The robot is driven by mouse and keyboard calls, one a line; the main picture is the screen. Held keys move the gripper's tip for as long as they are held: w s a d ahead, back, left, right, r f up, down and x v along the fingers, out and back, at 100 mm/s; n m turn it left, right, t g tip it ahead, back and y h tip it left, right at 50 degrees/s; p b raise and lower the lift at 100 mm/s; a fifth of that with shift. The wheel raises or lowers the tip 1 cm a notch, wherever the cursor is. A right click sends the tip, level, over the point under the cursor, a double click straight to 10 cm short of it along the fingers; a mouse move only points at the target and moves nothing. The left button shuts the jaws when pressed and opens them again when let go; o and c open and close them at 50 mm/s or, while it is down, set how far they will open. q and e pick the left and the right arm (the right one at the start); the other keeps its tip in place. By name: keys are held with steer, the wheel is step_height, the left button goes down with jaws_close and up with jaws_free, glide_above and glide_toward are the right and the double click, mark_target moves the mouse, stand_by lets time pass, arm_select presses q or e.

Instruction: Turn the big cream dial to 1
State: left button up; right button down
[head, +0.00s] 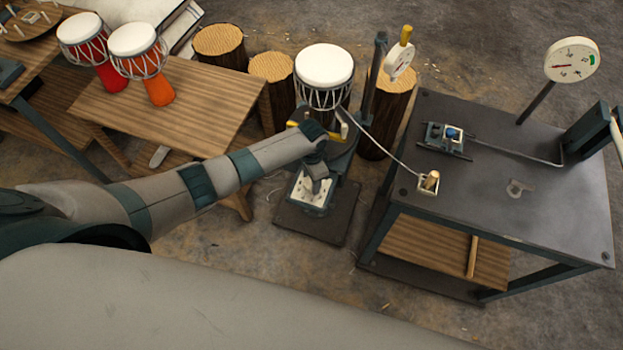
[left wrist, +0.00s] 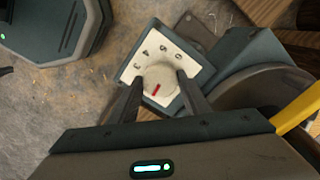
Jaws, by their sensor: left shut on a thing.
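The big cream dial (left wrist: 160,82) is a round knob with a red mark, on a white number plate (left wrist: 138,73). I cannot read a number at the mark. My left gripper (left wrist: 158,92) is shut on the dial, one finger on each side. In the head view the gripper (head: 318,178) reaches down over the number plate (head: 302,198) and hides most of the dial. My right gripper is not in view.
A dark workbench (head: 540,185) with a large round gauge (head: 572,60) is at the right. A wooden table (head: 170,105) with red and orange drums is at the left.

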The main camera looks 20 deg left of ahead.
arm_select(q)
steer(key=o, duration=1)
steer(key=shift+o, duration=0.2)
steer(key=shift+r, duration=0.2)
step_height(320, 180, up, 17)
steer(key=b, duration=0.2)
